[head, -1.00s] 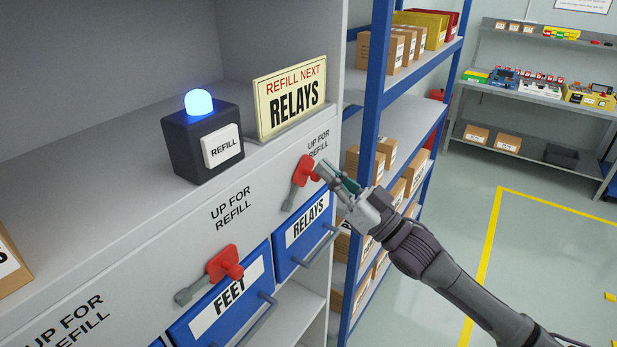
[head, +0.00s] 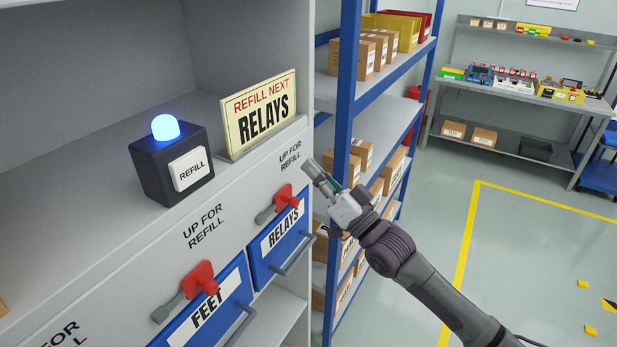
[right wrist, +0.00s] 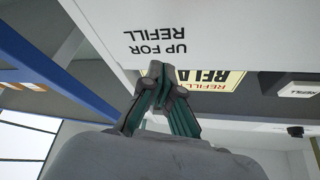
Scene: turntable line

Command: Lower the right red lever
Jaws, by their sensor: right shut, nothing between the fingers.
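The right red lever (head: 283,197) sits at the top of the blue RELAYS drawer (head: 262,262), below an "UP FOR REFILL" label. Its red part lies over the drawer's upper edge and its grey end points down-left, in much the same pose as the left red lever (head: 200,278) over the FEET drawer (head: 180,337). My right gripper (head: 310,170) is shut and empty, up and right of the right lever and apart from it. In the right wrist view its closed fingers (right wrist: 155,72) show near the upside-down label; no lever shows there. My left gripper is out of view.
A black box with a blue lamp and REFILL button (head: 188,168) and a RELAYS sign (head: 260,115) stand on the cabinet ledge. A blue-framed rack (head: 347,75) with cartons stands close behind my right gripper. Open floor lies to the right.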

